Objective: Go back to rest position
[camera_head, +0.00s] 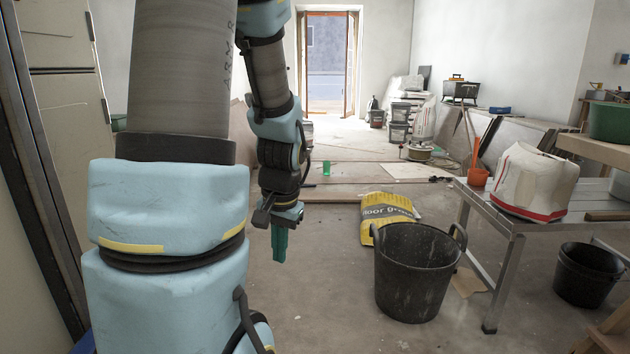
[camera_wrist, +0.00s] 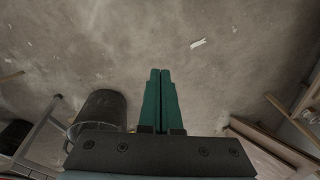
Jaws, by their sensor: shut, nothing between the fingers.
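My gripper (camera_head: 280,259) hangs down at the end of my arm, left of the centre in the head view. Its two green fingers point at the floor and are clear of everything around them. In the wrist view my gripper (camera_wrist: 160,72) shows its green fingers side by side, shut, with nothing between them. Bare concrete floor (camera_wrist: 235,85) lies beyond the fingertips.
A black bucket (camera_head: 415,285) stands on the floor to the right, before a yellow bag (camera_head: 388,206). A metal table (camera_head: 505,221) at the right holds a white sack (camera_head: 535,182). A smaller black bucket (camera_head: 587,275) stands at the far right. Floor around my gripper is open.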

